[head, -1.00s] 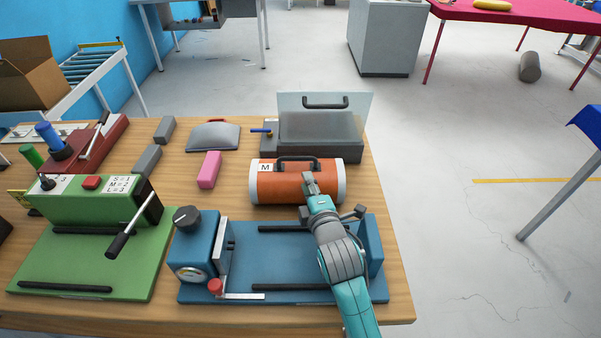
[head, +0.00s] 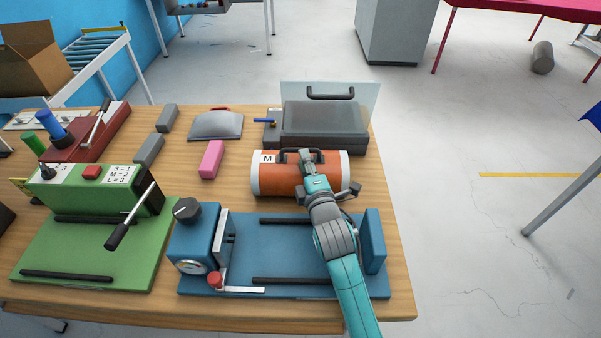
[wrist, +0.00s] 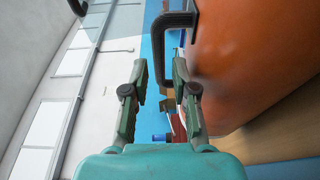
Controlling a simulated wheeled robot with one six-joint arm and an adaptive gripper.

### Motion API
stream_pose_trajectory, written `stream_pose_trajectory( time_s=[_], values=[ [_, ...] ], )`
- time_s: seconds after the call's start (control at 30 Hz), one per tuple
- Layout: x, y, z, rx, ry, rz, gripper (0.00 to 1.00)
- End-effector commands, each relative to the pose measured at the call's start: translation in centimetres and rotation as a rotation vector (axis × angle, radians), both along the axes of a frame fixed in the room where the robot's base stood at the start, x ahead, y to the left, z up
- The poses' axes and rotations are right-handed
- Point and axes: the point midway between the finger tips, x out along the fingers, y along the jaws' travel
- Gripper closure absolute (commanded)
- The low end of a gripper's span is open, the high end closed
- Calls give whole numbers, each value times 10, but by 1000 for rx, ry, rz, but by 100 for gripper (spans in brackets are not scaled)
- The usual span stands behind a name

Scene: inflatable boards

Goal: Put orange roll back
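The orange roll (head: 275,182) has pale ends, a white M label and a dark handle (head: 288,155) on top. It lies on the wooden table behind the blue machine (head: 290,235). My gripper (head: 307,156) is over the right part of the roll, at its handle. In the wrist view, the roll (wrist: 245,60) fills the right side, and its handle (wrist: 158,45) reaches between the fingertips. My gripper (wrist: 161,78) is open there, with a gap visible between the fingers. Contact with the handle cannot be told.
A green machine (head: 95,200) stands left of the blue one. A pink block (head: 211,160), grey blocks (head: 149,150) and a grey case-like object (head: 216,125) lie on the table. A dark grey device (head: 320,125) stands close behind the roll. Floor shows to the right.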

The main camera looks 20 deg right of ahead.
Motion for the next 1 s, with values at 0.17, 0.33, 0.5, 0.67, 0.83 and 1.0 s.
stream_pose_trajectory(
  time_s=[0.17,0.33,0.5,0.67,0.83,1.0],
  values=[
    [26,1,2,0,-2,0,73],
    [42,-1,1,0,-1,-1,73],
    [44,-1,1,0,0,-1,73],
    [44,-1,1,0,0,0,83],
    [44,-1,1,0,0,0,100],
    [44,-1,2,0,-3,0,100]
  ],
)
